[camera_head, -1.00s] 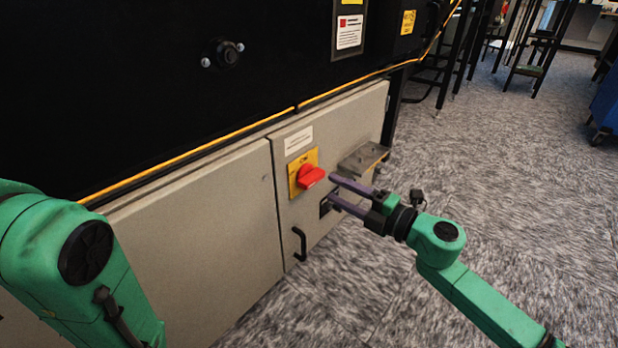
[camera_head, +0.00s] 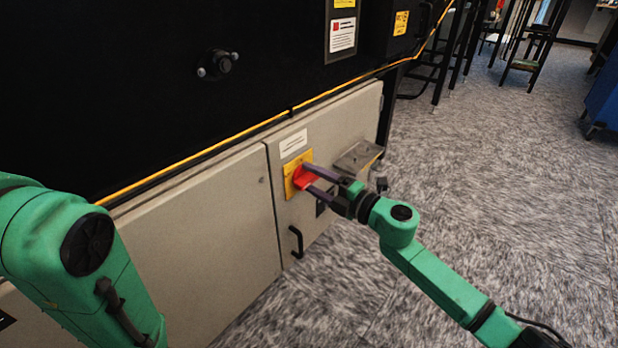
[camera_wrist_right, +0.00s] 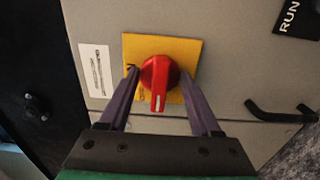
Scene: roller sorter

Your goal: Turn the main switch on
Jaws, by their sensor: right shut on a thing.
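The main switch is a red rotary knob (camera_head: 306,177) on a yellow plate (camera_head: 289,188), on the grey cabinet door. My right gripper (camera_head: 312,181) has its two purple fingers on either side of the knob, shut on it. In the right wrist view the knob (camera_wrist_right: 159,82) sits between the fingertips (camera_wrist_right: 160,78), its handle with a white mark pointing toward the gripper. The plate's lettering is mostly hidden or too small to read. My left arm is at the left of the head view; its gripper is out of the picture.
A black door handle (camera_head: 296,242) is below the switch. A metal box (camera_head: 358,158) juts out from the cabinet to its right. A black panel with a yellow cable stands above.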

